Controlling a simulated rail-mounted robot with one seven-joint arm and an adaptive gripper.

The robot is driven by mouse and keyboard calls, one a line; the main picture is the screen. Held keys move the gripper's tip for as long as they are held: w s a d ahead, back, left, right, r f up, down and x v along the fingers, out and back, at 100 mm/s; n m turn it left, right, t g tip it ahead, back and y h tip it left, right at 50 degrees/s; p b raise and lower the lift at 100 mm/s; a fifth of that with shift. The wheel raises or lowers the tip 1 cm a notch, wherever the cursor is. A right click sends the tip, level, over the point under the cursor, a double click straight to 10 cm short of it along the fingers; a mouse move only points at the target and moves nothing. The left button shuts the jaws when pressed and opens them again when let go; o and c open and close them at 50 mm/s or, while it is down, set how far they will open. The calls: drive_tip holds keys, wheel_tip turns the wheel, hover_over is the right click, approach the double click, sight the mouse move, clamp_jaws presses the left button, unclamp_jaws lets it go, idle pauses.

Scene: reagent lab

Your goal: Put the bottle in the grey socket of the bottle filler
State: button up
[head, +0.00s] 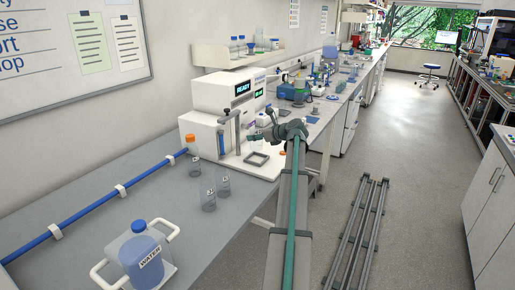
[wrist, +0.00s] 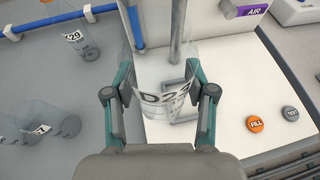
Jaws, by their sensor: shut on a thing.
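My gripper (wrist: 158,82) is shut on a clear bottle (wrist: 163,97) with a white label reading roughly "D2", its last characters unclear. In the wrist view the bottle stands between the two fingers, in front of the grey square socket (wrist: 180,117), which shows partly through and beside it. In the head view my gripper (head: 277,130) is at the right of the white bottle filler (head: 205,133). The grey socket (head: 257,159) lies on the filler's white base, below and left of the gripper. The bottle appears above the base; its exact height over the socket is hard to tell.
An orange FILL button (wrist: 256,124) and a grey TEST button (wrist: 290,114) sit on the base. Several other clear bottles stand left of the filler, one orange-capped (head: 192,157). A blue pipe (head: 90,205) runs along the bench. A WATER container (head: 141,258) stands nearer.

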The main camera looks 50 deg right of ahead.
drive_tip(key=shift+w+d+f+p, duration=0.6)
drive_tip(key=shift+d+f, duration=0.3)
drive_tip(key=shift+f, duration=0.75)
drive_tip(key=shift+w+d+f+p, duration=0.4)
drive_tip(key=shift+w+d+f, duration=0.45)
drive_tip(key=shift+f, duration=0.75)
drive_tip(key=shift+w+d+f+p, duration=0.55)
drive_tip(key=shift+d+f, duration=0.45)
drive_tip(key=shift+f, duration=0.65)
drive_tip(key=shift+f, duration=0.15)
drive_tip(key=o, duration=1.1)
drive_tip(key=shift+o, duration=0.2)
drive_tip(key=shift+r, duration=0.2)
drive_tip(key=b+v, duration=0.2)
drive_tip(key=v, duration=1)
drive_tip(key=shift+b, duration=0.35)
